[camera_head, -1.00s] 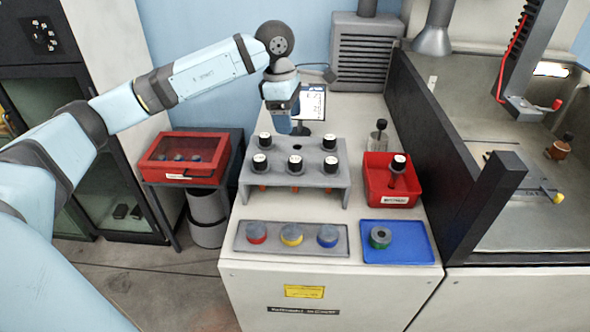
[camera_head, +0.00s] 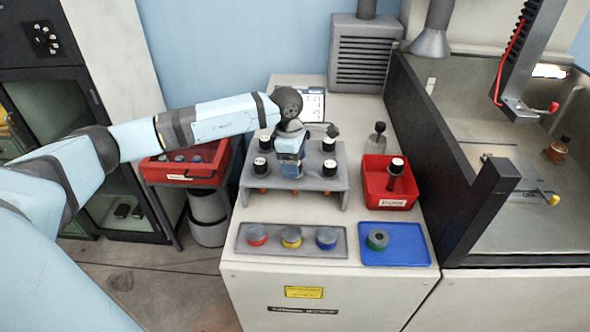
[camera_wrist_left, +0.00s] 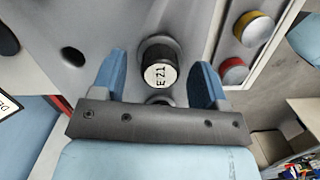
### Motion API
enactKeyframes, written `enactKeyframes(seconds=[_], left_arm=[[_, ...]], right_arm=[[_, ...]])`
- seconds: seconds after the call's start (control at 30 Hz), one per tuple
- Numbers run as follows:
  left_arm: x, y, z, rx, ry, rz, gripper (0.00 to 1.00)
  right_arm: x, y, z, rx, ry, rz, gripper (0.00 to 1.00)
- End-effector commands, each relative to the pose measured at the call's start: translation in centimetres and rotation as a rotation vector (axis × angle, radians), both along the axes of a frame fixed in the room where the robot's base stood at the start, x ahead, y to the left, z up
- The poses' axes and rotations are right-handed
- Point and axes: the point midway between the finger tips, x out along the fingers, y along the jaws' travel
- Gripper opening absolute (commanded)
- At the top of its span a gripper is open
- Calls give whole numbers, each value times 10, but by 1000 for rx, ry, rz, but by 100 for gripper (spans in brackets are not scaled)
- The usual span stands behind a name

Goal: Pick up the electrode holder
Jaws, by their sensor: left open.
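The electrode holders are black knobs with white caps, standing in a grey rack (camera_head: 310,183) on the bench. My left gripper (camera_head: 291,170) is over the front middle of the rack and hides the holder there. In the left wrist view its two blue fingers are apart, one on each side of an electrode holder (camera_wrist_left: 160,66) whose white cap reads like "E21". The gripper is open; whether the fingers touch the holder cannot be told. Other holders show at the front left (camera_head: 261,167) and front right (camera_head: 330,168). My right gripper is not in view.
A red bin (camera_head: 377,199) with one holder stands right of the rack. In front are a grey tray (camera_head: 273,240) with red, yellow and blue round pieces and a blue tray (camera_head: 407,252) with a green-ringed piece. A dark wall (camera_head: 431,130) rises at the right.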

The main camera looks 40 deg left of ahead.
Motion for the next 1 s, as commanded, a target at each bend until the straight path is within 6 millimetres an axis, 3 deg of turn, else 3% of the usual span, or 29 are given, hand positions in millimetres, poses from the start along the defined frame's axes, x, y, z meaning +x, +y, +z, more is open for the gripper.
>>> enactKeyframes(seconds=[0.27,0.57,1.0], left_arm=[[0,-1,-10,-1,-1,-1,67],[0,-1,-9,-1,-1,-1,6],[1,-1,3,-1,-4,-1,6]], right_arm=[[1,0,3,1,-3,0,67],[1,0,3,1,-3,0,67],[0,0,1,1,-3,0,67]])
